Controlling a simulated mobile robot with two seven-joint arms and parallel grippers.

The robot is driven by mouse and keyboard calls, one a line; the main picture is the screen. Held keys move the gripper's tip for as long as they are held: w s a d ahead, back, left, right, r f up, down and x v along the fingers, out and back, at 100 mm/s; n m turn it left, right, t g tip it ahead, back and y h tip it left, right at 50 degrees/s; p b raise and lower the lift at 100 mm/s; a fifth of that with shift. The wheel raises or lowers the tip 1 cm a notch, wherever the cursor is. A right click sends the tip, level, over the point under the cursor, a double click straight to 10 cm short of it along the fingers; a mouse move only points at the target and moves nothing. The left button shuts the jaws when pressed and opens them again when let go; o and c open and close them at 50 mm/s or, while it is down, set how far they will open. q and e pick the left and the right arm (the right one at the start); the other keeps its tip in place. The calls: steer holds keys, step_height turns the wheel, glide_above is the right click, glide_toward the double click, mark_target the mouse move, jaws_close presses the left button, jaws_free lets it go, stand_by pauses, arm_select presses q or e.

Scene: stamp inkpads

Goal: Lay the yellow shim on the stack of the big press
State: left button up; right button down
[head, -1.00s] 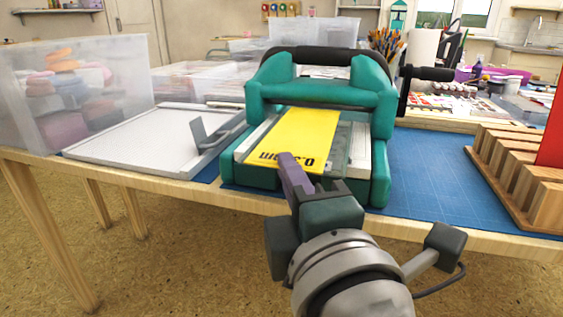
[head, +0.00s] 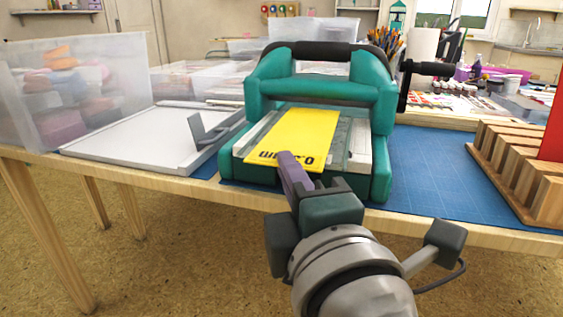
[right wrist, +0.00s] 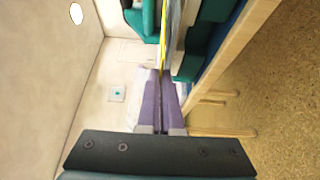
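The teal big press (head: 378,110) stands on the table's front edge, with its bed facing me. The yellow shim (head: 303,132), with dark printed lettering at its near end, lies along or just over the bed, slightly skewed. Whether it touches the stack below cannot be told. My right gripper (head: 292,172) has its purple fingers shut on the shim's near edge, in front of the press. In the right wrist view the shim (right wrist: 164,45) shows edge-on as a thin yellow line running from the closed fingertips (right wrist: 161,75). The stack is mostly hidden under the shim. My left gripper is out of view.
A grey tray-like board (head: 130,145) lies left of the press, beside a clear bin (head: 110,70). A black crank (head: 430,69) sticks out at the press's right. A blue mat (head: 430,170) is bare there; a wooden slotted rack (head: 515,165) stands far right.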

steer(key=shift+f+b, duration=0.4)
steer(key=shift+b, duration=0.1)
stand_by(0.4)
steer(key=c, duration=1)
jaws_free()
steer(key=s, duration=0.1)
steer(key=s+a, duration=0.1)
steer(key=s, duration=0.2)
steer(key=shift+s+a, duration=0.25)
steer(key=shift+s, duration=0.15)
